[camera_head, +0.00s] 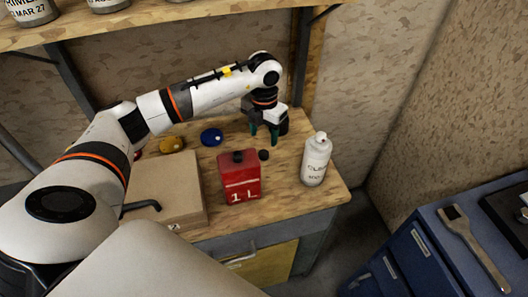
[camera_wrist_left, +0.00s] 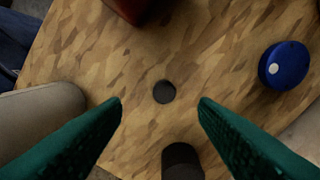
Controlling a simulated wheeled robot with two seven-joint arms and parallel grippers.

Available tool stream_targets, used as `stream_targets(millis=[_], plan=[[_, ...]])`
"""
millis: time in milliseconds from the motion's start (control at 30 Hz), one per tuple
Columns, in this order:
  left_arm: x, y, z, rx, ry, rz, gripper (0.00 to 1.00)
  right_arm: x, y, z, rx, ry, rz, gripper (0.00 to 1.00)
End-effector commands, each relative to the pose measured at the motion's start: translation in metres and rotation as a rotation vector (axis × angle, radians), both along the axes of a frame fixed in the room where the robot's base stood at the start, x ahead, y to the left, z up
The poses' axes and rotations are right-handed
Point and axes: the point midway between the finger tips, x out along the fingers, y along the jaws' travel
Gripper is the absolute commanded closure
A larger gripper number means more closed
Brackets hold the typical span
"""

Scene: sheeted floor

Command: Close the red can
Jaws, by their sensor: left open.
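The red can (camera_head: 240,182) marked "1 L" stands upright on the wooden workbench, with a dark top (camera_head: 238,157). A corner of it shows at the top of the left wrist view (camera_wrist_left: 126,6). A small round black cap (camera_head: 263,155) lies on the bench just right of the can; it also shows in the left wrist view (camera_wrist_left: 164,92). My left gripper (camera_head: 264,141) is open and empty, pointing down above the bench behind the cap. In the wrist view the cap appears between and beyond its green fingertips (camera_wrist_left: 160,103). My right gripper is not in view.
A white spray bottle (camera_head: 315,160) stands to the right. A blue disc (camera_head: 211,137) and a yellow one (camera_head: 172,145) lie left. A cardboard-coloured box (camera_head: 165,188) is at front left. A dark rounded thing (camera_wrist_left: 182,162) is near the fingers. A shelf (camera_head: 170,22) hangs above.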

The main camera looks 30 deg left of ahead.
Motion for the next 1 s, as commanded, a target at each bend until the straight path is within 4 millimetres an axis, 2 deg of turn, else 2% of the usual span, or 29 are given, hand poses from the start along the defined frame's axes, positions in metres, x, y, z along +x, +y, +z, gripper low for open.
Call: stream_targets(millis=[200,633,800,1000], plan=[[0.000,0.000,-0.026,0.000,0.002,0.001,0.46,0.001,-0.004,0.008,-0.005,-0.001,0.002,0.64],[0.001,0.001,-0.034,0.000,0.001,0.000,0.46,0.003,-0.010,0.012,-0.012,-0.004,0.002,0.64],[0.003,0.006,-0.058,0.000,0.005,0.002,0.46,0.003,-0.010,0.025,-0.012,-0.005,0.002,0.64],[0.003,0.005,-0.080,-0.001,0.000,-0.001,0.46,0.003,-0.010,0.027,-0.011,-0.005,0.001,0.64]])
